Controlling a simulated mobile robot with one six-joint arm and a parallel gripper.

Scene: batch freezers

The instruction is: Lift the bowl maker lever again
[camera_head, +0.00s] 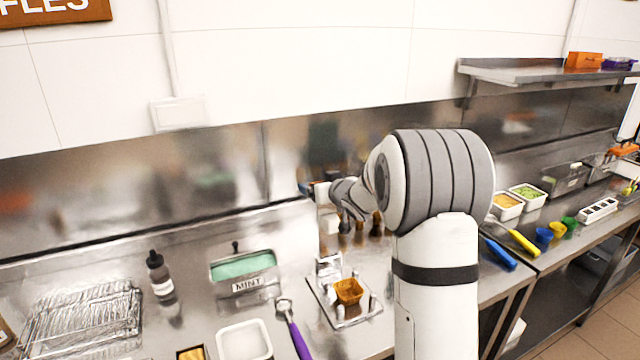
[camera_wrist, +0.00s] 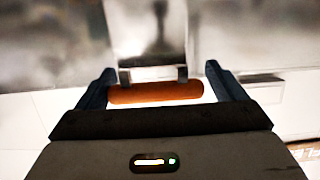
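The bowl maker (camera_head: 328,266) stands on the steel counter in the head view, partly hidden by my arm. A brown waffle bowl (camera_head: 348,290) sits on its base tray. In the wrist view, the lever's orange-brown handle (camera_wrist: 155,92) lies crosswise between my fingers, joined to a shiny metal plate (camera_wrist: 148,35). My gripper (camera_wrist: 162,88) is open, with one dark blue finger beyond each end of the handle. The left finger is very close to the handle; I cannot tell if it touches. In the head view my gripper (camera_head: 310,190) is small, near the back wall above the bowl maker.
A wire rack (camera_head: 85,318) lies farther left. The steel backsplash (camera_head: 215,180) is close behind my gripper.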

